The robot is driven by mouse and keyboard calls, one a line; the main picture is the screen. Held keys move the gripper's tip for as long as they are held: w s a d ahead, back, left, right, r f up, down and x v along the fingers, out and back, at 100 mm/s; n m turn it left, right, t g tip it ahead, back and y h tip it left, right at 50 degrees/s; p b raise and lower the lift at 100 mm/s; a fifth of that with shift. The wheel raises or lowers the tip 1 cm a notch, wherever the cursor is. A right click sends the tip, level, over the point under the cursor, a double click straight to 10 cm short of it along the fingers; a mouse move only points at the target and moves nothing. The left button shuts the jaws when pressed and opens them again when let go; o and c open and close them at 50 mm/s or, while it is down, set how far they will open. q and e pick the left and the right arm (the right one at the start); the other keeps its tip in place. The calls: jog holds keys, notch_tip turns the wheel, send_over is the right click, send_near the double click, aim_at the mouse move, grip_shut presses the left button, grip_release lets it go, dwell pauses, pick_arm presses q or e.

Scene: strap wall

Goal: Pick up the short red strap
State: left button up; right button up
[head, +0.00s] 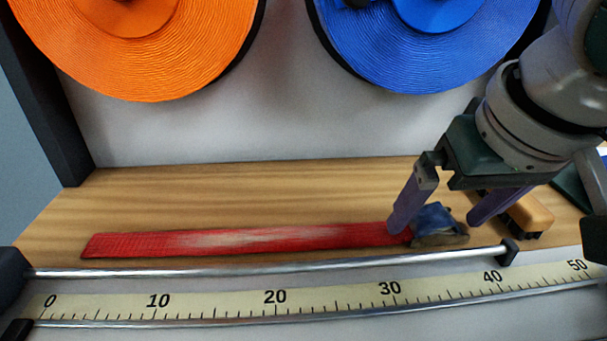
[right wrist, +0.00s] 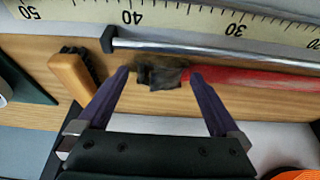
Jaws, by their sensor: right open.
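The red strap (head: 240,238) lies flat and lengthwise on the wooden shelf, with a pale worn patch along its middle. A crumpled dark blue and grey-brown lump (head: 438,222) sits at its right end. My right gripper (head: 436,225) is open over that end, its purple fingers on either side of the lump. In the right wrist view the lump (right wrist: 160,72) shows between the fingertips, and the red strap (right wrist: 255,80) runs off to the right. Nothing appears gripped. In the head view the left finger hides part of the strap's end. My left gripper is not seen.
A metal rail (head: 260,270) and a numbered ruler (head: 220,306) run along the shelf's front. An orange-handled brush-like tool (head: 532,214) lies close right of the gripper. Orange (head: 135,85) and blue (head: 425,80) rolls hang behind. The shelf behind the strap is clear.

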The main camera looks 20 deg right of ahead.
jog(key=c, duration=1.3)
